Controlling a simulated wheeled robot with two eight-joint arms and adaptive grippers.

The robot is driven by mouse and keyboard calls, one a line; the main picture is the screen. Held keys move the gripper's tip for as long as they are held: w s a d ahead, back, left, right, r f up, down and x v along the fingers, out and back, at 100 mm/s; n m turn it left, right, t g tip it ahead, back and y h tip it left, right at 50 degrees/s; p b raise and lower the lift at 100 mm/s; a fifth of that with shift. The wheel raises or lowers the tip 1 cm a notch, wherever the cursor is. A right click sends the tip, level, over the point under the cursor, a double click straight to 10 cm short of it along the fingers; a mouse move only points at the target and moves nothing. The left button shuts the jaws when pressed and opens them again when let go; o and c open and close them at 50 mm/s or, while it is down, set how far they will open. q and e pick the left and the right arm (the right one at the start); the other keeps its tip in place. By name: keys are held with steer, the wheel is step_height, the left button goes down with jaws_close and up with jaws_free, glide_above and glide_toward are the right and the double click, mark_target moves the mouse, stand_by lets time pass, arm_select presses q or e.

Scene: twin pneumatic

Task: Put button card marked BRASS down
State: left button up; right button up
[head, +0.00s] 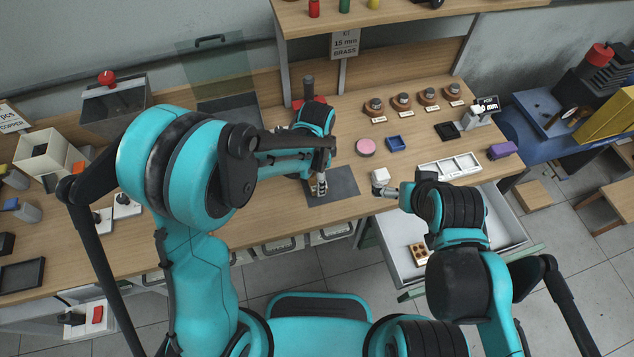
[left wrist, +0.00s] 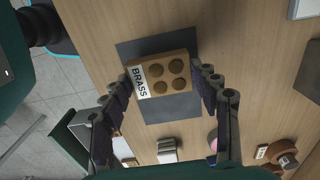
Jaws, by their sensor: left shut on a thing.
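The button card marked BRASS (left wrist: 163,76) is a tan block with a white label and several round brown buttons. My left gripper (left wrist: 163,82) is shut on it, with one finger at each side. The card is over the dark grey mat (left wrist: 178,108), and I cannot tell whether it touches. In the head view my left gripper (head: 319,186) is at the left part of the mat (head: 345,183), mostly hiding the card.
An open drawer (head: 398,262) below the table holds another card with brown buttons (head: 420,254). A sign reading 15 mm BRASS (head: 345,44) hangs behind.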

arm_select(q)
step_height(320, 180, down, 3)
steer(key=shift+r+b, duration=0.1)
steer(key=shift+b, duration=0.25)
steer(key=o, duration=1.1)
steer(key=shift+o, duration=0.2)
